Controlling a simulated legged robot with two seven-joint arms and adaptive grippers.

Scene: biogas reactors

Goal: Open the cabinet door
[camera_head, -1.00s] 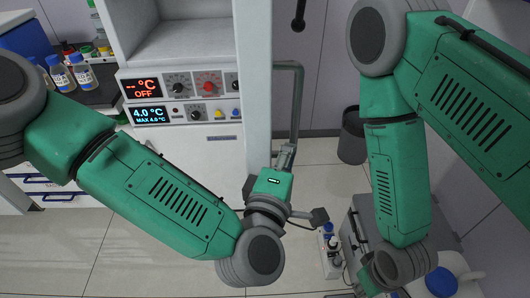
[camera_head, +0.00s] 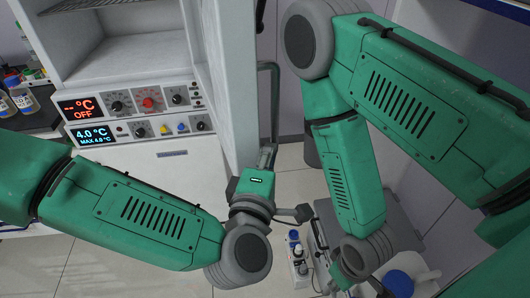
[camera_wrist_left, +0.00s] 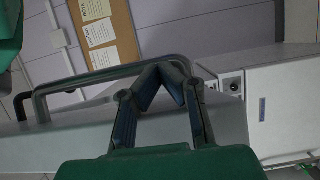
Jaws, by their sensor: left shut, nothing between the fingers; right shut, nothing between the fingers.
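The cabinet (camera_head: 120,62) stands at upper left in the head view, its inside visible. Its white door (camera_head: 232,75) is swung out and shows nearly edge-on. A grey bar handle (camera_head: 273,105) runs down the door's right side. My left gripper (camera_head: 268,158) is at the handle's lower end. In the left wrist view, the fingers (camera_wrist_left: 161,72) meet at their tips right by the handle (camera_wrist_left: 95,78), with nothing held between them; whether they touch it I cannot tell. My right arm hangs down at right in the head view; its fingertips are below the frame.
A control panel (camera_head: 140,112) with displays and knobs sits below the cabinet opening. Bottles (camera_head: 22,100) stand on a dark bench at far left. Small bottles (camera_head: 298,258) and a grey case (camera_head: 405,215) are low at right, near my right arm. Floor shows between.

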